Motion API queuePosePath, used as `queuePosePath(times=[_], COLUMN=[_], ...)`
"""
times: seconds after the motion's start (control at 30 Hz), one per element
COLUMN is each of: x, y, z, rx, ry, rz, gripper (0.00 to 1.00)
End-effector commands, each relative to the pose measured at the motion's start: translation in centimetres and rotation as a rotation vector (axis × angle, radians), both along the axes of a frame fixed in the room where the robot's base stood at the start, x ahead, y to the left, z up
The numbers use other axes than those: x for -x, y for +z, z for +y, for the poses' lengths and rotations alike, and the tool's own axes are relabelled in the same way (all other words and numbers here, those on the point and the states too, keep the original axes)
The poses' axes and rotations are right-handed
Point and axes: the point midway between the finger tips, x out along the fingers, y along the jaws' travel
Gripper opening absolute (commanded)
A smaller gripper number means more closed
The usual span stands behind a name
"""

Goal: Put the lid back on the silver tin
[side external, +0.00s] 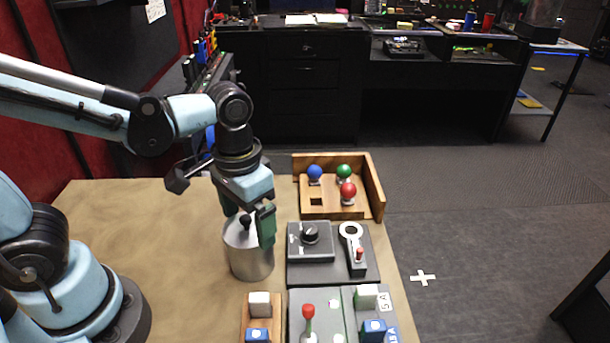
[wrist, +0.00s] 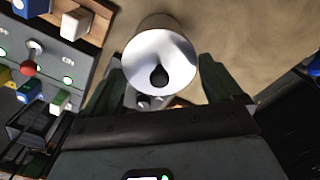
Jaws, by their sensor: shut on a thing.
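The silver tin (side external: 250,264) stands upright on the table, below my gripper (side external: 247,218). The round lid (side external: 237,235) with its black knob (side external: 246,221) is at the tin's mouth. In the wrist view the lid (wrist: 140,56) is a pale disc, and the tin (wrist: 158,23) shows behind it. I cannot tell whether the lid rests fully on the rim.
A wooden tray (side external: 330,208) with blue, green and red balls is at the back right. A grey dial panel (side external: 310,270) stands close to the tin's right. Switch blocks (side external: 262,305) and a red-knobbed lever (side external: 308,312) are in front. The table left of the tin is clear.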

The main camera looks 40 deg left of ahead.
Motion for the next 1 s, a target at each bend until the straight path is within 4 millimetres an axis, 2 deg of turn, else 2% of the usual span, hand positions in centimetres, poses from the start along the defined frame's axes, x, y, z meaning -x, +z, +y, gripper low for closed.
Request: queuePosePath(times=[0.33,0.37,0.4,0.77,1.0], x=[0.0,0.0,0.0,0.0,0.0], y=[0.0,0.0,0.0,0.0,1.2], z=[0.0,0.0,0.0,0.0,0.0], rx=[0.0,0.0,0.0,0.0,0.0], ry=[0.0,0.0,0.0,0.0,0.0], rz=[0.0,0.0,0.0,0.0,0.0], gripper=[0.63,0.97,1.0,1.0,1.0])
